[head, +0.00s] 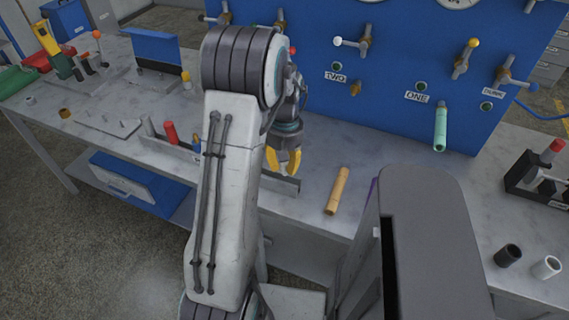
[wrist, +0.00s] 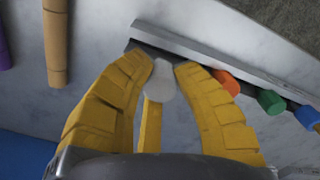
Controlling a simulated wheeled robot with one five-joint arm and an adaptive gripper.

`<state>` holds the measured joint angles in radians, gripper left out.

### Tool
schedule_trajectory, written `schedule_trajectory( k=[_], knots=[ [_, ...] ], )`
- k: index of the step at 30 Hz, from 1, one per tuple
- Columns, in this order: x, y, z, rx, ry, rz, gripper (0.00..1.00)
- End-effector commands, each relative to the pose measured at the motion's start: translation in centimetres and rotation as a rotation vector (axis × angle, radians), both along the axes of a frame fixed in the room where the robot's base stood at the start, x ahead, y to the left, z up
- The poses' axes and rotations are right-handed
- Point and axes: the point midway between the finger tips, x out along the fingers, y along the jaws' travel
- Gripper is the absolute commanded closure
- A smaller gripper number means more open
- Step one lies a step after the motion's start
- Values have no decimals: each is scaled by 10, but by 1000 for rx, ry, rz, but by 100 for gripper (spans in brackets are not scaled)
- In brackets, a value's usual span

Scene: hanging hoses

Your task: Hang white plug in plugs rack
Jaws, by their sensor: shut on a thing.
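The white plug (wrist: 158,82) is between my yellow fingertips in the wrist view, and my gripper (wrist: 160,70) is shut on it. The plugs rack (wrist: 205,52), a grey rail, lies just beyond the fingertips. An orange plug (wrist: 227,80), a green plug (wrist: 271,101) and a blue plug (wrist: 307,117) sit along it to the right. In the head view, my gripper (head: 284,168) is over the right part of the rack (head: 286,186). The plug cannot be made out there. Whether it touches the rack I cannot tell.
A red plug (head: 170,133) stands at the rack's left. A small dark holder (head: 530,175) stands at far right. My arm hides part of the bench.

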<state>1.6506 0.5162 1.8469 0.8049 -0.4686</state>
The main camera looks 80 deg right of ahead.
Motion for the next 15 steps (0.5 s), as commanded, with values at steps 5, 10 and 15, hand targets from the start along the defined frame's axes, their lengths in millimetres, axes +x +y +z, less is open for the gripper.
schedule_trajectory(
  k=[5,10,15],
  knots=[
    [0,0,0,0,0,0,100],
    [0,0,-2,0,0,0,100],
    [0,0,-6,0,0,0,100]
  ],
)
